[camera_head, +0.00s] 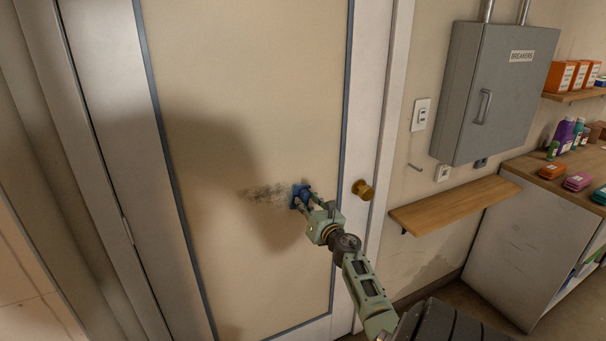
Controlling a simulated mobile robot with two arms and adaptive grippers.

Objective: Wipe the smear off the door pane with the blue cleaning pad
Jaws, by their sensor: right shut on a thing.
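The door pane (250,90) is a tall cream panel with a blue-grey border, upright in front of me. A dark speckled smear (265,193) lies on it at mid-height. The blue cleaning pad (299,190) is at the smear's right end, against or very near the pane; I cannot tell if it touches. My right gripper (305,203) is shut on the pad, and its arm comes in from the lower right. The pad and gripper may hide part of the smear. My left gripper is not in view.
A brass knob (363,190) sticks out of the door frame just right of my gripper. Farther right are a wooden wall shelf (455,203), a grey breaker box (496,92) and a counter (560,184) with bottles and colored packs. The pane left of the smear is clear.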

